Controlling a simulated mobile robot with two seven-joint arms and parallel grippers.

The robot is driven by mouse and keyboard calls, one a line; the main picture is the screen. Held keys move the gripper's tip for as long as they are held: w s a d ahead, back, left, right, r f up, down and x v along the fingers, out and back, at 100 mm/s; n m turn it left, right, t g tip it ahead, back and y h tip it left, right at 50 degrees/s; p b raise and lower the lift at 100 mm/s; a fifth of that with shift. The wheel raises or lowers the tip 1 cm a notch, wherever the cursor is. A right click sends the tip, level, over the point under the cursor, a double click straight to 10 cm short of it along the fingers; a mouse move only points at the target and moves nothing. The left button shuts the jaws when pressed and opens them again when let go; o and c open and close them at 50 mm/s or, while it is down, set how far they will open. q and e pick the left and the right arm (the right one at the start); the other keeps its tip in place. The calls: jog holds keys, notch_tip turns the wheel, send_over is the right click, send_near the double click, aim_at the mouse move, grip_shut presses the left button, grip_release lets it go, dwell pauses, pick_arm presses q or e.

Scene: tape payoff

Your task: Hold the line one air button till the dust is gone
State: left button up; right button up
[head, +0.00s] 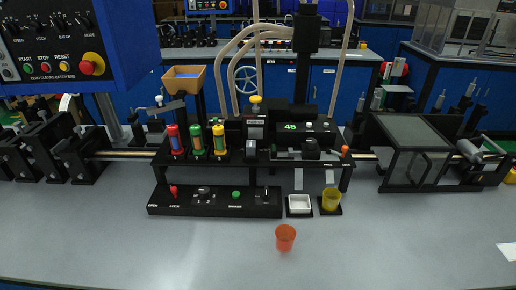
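A low black control box (215,201) sits on the bench in the middle of the head view. It carries a small red knob (173,190), a dark control (203,191) above the marks 1 and 2, and a green button (236,194). Its labels are mostly too small to read, so I cannot tell which control is the line one air button. Red (176,141), green (197,139) and yellow (219,139) cylinders stand above it on a black rack. I cannot make out any dust. Neither of my grippers is in view.
An orange cup (285,237) stands on the open front bench (150,250). A yellow cup (331,199) and a white square dish (299,203) sit right of the box. A dark clear-sided enclosure (408,158) is at right; a blue panel (62,45) hangs upper left.

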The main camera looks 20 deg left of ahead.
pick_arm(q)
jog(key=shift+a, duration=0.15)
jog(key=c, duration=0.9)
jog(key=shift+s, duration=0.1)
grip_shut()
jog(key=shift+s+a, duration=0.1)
